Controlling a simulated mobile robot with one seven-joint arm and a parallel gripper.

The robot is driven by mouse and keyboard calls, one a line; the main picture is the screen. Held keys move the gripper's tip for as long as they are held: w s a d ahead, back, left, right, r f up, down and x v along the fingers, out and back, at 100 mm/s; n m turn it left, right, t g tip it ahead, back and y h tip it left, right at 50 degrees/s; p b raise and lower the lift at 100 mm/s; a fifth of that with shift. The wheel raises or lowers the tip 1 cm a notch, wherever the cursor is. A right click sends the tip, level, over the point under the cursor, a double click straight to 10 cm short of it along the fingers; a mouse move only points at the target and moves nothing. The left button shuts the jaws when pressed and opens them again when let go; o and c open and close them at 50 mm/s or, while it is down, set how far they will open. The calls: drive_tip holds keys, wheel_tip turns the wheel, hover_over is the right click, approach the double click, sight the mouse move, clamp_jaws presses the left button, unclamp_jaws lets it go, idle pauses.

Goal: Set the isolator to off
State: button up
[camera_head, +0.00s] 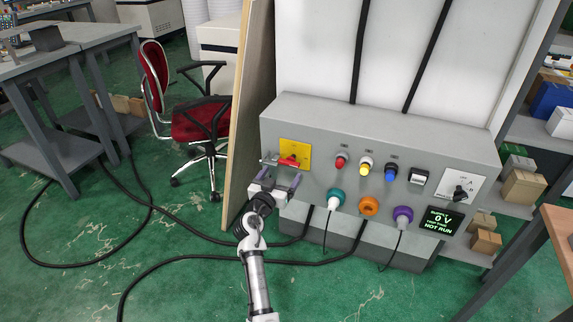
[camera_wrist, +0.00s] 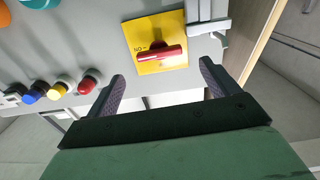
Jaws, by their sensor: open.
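The isolator is a red rotary handle (camera_head: 289,161) on a yellow plate (camera_head: 303,150) at the left end of the grey panel. In the wrist view the red handle (camera_wrist: 162,54) lies nearly level across the yellow plate (camera_wrist: 143,31), with an upside-down marking that looks like "ON" by one end. My gripper (camera_head: 279,178) is just below and in front of it. In the wrist view its two fingers (camera_wrist: 162,84) are spread apart, the handle lying beyond and between them, with nothing held.
Red, yellow and blue knobs (camera_head: 365,167) and several coloured plugs with cables sit right of the isolator. A display (camera_head: 439,221) reads 0 V and "NOT RUN". A wooden board (camera_head: 247,110) stands close at left. A metal bracket (camera_wrist: 208,27) sits beside the yellow plate.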

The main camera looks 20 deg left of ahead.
sight(288, 164)
drive_tip(key=shift+w+d, duration=0.1)
drive_tip(key=shift+w, duration=2.55)
drive_tip(key=c, duration=1)
drive_tip(key=shift+n, duration=0.7)
drive_tip(key=o, duration=1)
drive_tip(key=shift+s, duration=0.15)
drive_tip(key=s+b, duration=0.2)
drive_tip(key=s, duration=1.1)
drive_tip(key=shift+s+a+b, duration=0.25)
drive_tip(key=shift+s+b, duration=0.05)
drive_tip(key=shift+b, duration=0.1)
